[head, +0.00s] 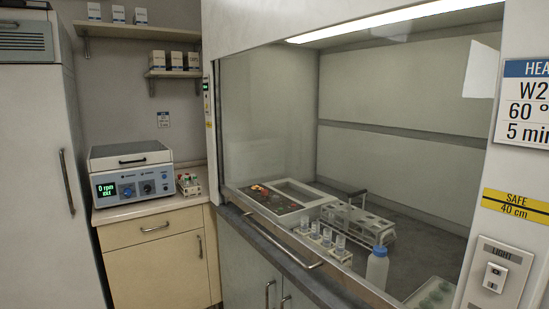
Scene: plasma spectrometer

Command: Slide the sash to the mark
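The fume hood sash (265,110) is a clear glass pane across the front of the hood. Its lower edge is down near the sill, and a metal bar handle (284,246) runs along it. A yellow and black label reading "SAFE 40 cm" (515,205) is on the right post of the hood, well above the sash's lower edge. Neither of my grippers shows in the head view.
Behind the glass are a hot block unit (280,200), tube racks (357,221) and a white bottle with a blue cap (377,270). A light switch (495,277) is on the right post. A centrifuge (133,173) stands on the left counter.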

